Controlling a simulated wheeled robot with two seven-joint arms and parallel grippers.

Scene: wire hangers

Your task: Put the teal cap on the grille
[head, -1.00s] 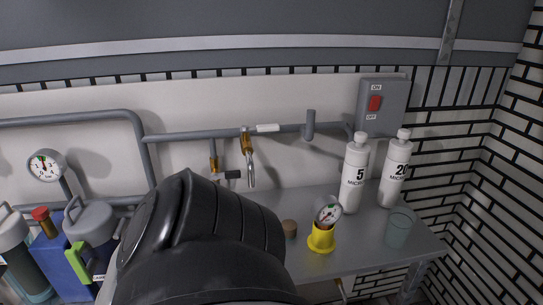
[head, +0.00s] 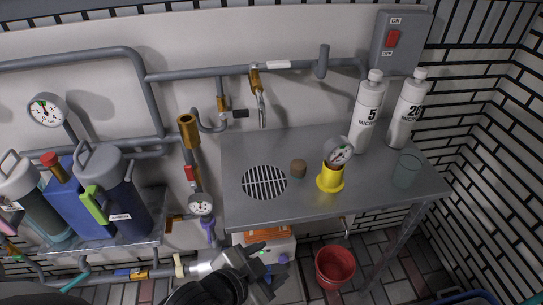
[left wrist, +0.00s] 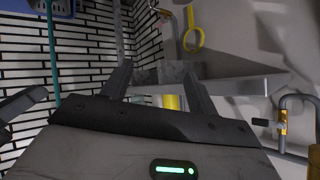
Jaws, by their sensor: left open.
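The grille (head: 264,182) is a round, dark, slotted disc set in the left part of the grey metal worktop. A translucent teal cup-shaped piece (head: 406,171) stands near the worktop's right end. It is the only teal piece I see on the worktop, and I cannot tell for sure that it is the cap. My left gripper (head: 273,262) is low in the head view, in front of and below the worktop edge, well apart from both. Its two fingers (left wrist: 158,80) are spread with nothing between them in the left wrist view. My right gripper is not in view.
White bottles (head: 367,118) stand behind. A red bucket (head: 335,267) is below. The worktop (head: 250,147) behind the grille is clear.

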